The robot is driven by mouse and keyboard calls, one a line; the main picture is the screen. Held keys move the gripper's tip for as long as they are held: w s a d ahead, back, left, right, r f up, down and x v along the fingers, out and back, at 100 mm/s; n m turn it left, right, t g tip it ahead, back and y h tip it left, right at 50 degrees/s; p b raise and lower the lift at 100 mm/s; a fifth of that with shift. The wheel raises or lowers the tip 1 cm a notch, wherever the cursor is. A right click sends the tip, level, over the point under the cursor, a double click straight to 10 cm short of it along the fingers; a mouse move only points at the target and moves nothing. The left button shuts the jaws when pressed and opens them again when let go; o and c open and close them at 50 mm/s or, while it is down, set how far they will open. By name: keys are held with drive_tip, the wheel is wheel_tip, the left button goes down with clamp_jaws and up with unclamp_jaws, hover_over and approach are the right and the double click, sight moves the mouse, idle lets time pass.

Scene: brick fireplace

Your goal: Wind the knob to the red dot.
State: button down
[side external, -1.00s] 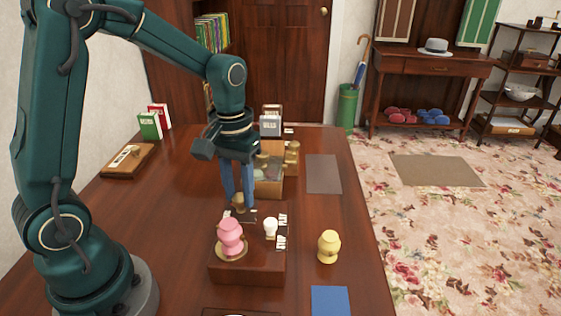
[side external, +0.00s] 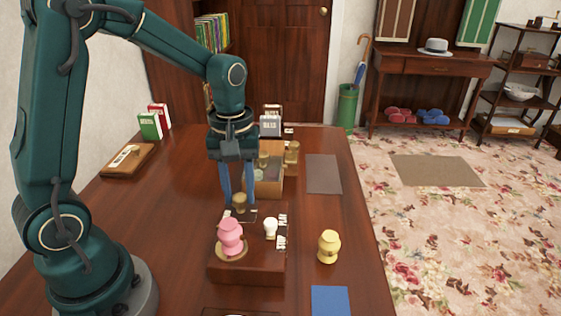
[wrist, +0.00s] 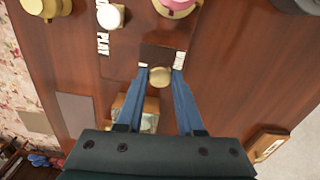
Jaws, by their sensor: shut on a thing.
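A brass knob (side external: 239,200) stands at the back of a dark wooden box (side external: 247,272) on the table. My gripper (side external: 238,203) points straight down over it, with one blue finger on each side. In the wrist view, the fingertips (wrist: 160,72) are on either side of the round top of the knob (wrist: 160,78) and grip it. A dark plate with small white labels lies around the knob. I cannot make out a red dot or a pointer mark in either view.
A pink vase-shaped piece (side external: 230,237) and a white knob (side external: 270,227) are on the same box, close to my fingers. A yellow piece (side external: 329,246) stands to the right. A small glass-sided wooden case (side external: 270,186) is behind. The table's left side is fairly clear.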

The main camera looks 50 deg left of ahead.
sight(240, 197)
drive_tip(key=c, duration=0.5)
unclamp_jaws()
drive_tip(key=shift+c, duration=0.2)
drive_tip(key=shift+r, duration=2.6)
drive_tip(key=shift+w+d+r, duration=0.1)
drive_tip(key=shift+d+r, duration=0.05)
drive_tip(key=shift+r, duration=0.2)
drive_tip(key=s+d+r+m+t, duration=0.1)
drive_tip(key=s+d+m+t, duration=0.1)
drive_tip(key=s+m, duration=0.3)
drive_tip(key=s+d+r+m+t, duration=0.1)
drive_tip(key=s+d+m+t, duration=0.1)
drive_tip(key=s+m, duration=0.3)
drive_tip(key=shift+s+r+t, duration=0.2)
drive_tip(key=shift+r+t, duration=0.15)
drive_tip(key=shift+t, duration=0.45)
